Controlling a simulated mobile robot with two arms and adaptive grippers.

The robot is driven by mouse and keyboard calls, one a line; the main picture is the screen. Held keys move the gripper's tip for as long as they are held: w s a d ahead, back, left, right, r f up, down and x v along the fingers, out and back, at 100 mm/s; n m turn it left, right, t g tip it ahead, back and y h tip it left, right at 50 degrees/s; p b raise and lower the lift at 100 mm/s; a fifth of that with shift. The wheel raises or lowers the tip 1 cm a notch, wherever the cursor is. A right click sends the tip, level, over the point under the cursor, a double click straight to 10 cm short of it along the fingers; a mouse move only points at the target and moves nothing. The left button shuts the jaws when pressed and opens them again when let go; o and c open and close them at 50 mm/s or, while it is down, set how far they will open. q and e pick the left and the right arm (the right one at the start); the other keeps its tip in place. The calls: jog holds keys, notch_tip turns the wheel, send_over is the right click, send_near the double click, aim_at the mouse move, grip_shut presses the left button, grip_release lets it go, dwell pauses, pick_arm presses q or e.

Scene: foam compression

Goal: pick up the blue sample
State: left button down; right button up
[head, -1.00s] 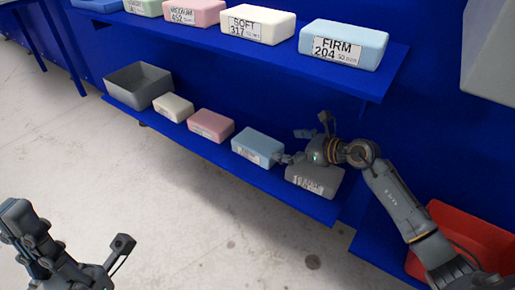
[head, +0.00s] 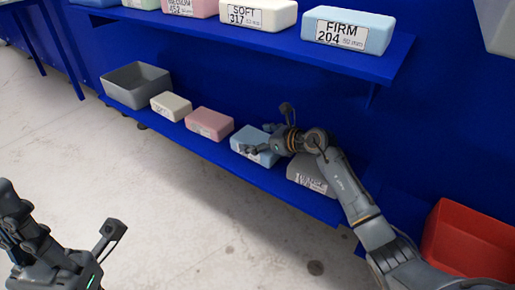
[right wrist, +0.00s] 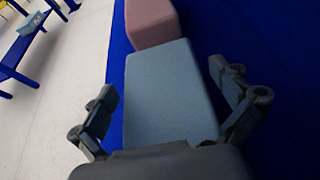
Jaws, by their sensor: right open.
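The blue sample (head: 252,139) is a light blue foam block on the lower blue shelf, between the pink block and the grey block. My right gripper (head: 258,138) is at it, partly covering its right side. In the right wrist view the blue sample (right wrist: 168,95) lies between the two spread fingers of the right gripper (right wrist: 165,100), with a gap at the right finger. The gripper is open and does not hold the block. My left gripper (head: 100,262) is at the lower left, over the floor, far from the shelf; its jaw state is unclear.
On the lower shelf (head: 270,182) are a grey bin (head: 137,88), a cream block (head: 171,106), a pink block (head: 209,123) and a grey block (head: 308,173). Labelled foam blocks, including FIRM 204 (head: 347,30), stand on the upper shelf. A red bin (head: 470,240) is at lower right.

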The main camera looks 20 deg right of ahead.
jog(key=c, duration=0.7)
